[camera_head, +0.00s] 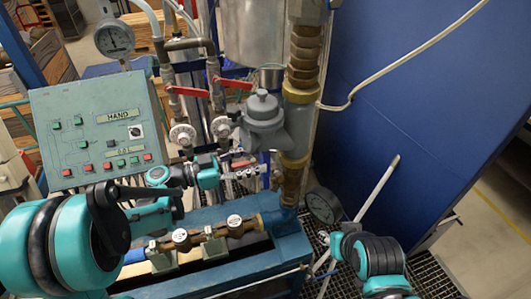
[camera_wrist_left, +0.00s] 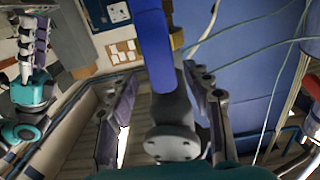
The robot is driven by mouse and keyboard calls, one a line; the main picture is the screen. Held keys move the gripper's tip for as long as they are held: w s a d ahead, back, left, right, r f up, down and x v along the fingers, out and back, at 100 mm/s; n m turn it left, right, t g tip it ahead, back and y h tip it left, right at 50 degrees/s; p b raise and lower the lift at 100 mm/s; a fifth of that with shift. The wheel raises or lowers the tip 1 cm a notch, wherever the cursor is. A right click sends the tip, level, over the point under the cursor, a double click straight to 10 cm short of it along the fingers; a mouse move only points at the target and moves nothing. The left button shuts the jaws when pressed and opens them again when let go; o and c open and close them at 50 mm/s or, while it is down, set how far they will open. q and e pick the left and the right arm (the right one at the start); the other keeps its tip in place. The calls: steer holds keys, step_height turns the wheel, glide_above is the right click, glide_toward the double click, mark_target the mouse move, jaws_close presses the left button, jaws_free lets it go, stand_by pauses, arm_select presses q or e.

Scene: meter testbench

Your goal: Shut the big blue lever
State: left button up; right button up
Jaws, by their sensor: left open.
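The big blue lever (camera_wrist_left: 157,45) stands upright in the left wrist view, joined at its lower end to a grey valve body with a round flange (camera_wrist_left: 172,142). My left gripper (camera_wrist_left: 160,78) is open, with one finger on each side of the lever's lower part. I see gaps between lever and fingers, but cannot tell the depth. In the head view my left gripper (camera_head: 242,167) is in front of the pipework, below the grey meter body; the lever is mostly hidden there. My right gripper (camera_wrist_left: 34,45) shows at the left of the left wrist view, away from the lever; its opening is unclear.
A green control box (camera_head: 95,130) stands at left. Red-handled valves (camera_head: 230,83) and a grey meter body (camera_head: 264,120) sit behind my left gripper. A thick brass-coloured pipe (camera_head: 300,90) rises beside them. A blue bench (camera_head: 215,270) lies below, and a blue panel (camera_head: 430,110) fills the right.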

mark_target(262, 158)
arm_select(q)
steer(key=x, duration=0.2)
steer(key=shift+w+d, duration=0.25)
steer(key=shift+w, duration=0.05)
steer(key=shift+w+d, duration=0.1)
steer(key=shift+d, duration=0.4)
steer(key=shift+c, duration=0.3)
jaws_close()
